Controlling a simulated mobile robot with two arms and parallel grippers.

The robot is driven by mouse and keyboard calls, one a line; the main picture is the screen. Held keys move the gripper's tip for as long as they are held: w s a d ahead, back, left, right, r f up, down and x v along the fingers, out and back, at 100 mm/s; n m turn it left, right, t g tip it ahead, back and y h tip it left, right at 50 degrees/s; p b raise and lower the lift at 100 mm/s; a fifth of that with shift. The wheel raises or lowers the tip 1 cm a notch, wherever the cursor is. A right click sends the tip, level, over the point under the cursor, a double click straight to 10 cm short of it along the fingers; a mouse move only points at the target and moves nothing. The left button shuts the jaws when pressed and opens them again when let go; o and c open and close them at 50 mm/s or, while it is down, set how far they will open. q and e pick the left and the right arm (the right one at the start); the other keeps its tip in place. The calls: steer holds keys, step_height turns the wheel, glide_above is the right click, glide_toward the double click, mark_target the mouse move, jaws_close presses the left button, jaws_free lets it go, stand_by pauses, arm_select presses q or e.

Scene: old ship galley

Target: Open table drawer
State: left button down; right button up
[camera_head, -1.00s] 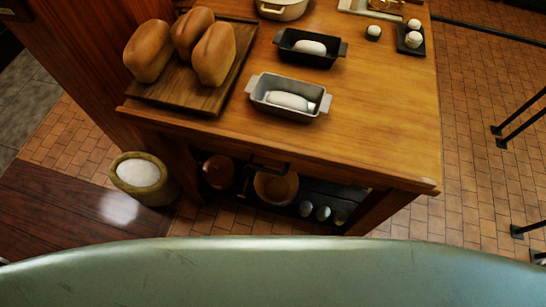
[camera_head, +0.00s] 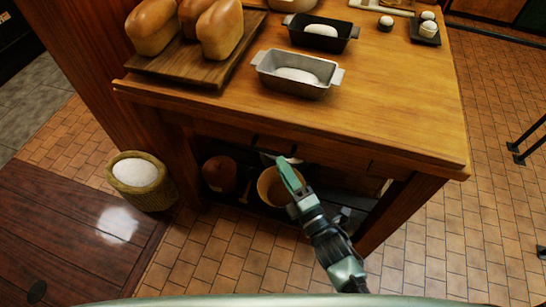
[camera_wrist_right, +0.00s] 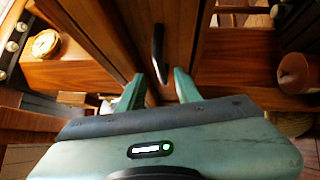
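The wooden table (camera_head: 400,110) fills the middle of the head view. Its drawer front (camera_head: 228,133) lies under the near edge of the top and looks shut. In the right wrist view, a dark bar handle (camera_wrist_right: 158,48) stands out from the wooden drawer front (camera_wrist_right: 182,40). My right gripper (camera_head: 280,163) is in front of the drawer in the head view. In the wrist view its two fingers (camera_wrist_right: 158,88) are apart, with the handle ahead, lined up with the gap between them. I cannot tell any contact. My left gripper is not in view.
Bread loaves on a wooden board (camera_head: 190,70) and a grey loaf pan (camera_head: 297,75) stand on the tabletop. A low shelf with a bowl (camera_head: 268,190) and a brown pot (camera_head: 218,173) is under the drawer. A sack (camera_head: 142,182) stands on the floor at left.

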mark_target(274, 153)
steer(key=x, duration=0.6)
steer(key=shift+f, duration=0.15)
jaws_close()
stand_by(1.2)
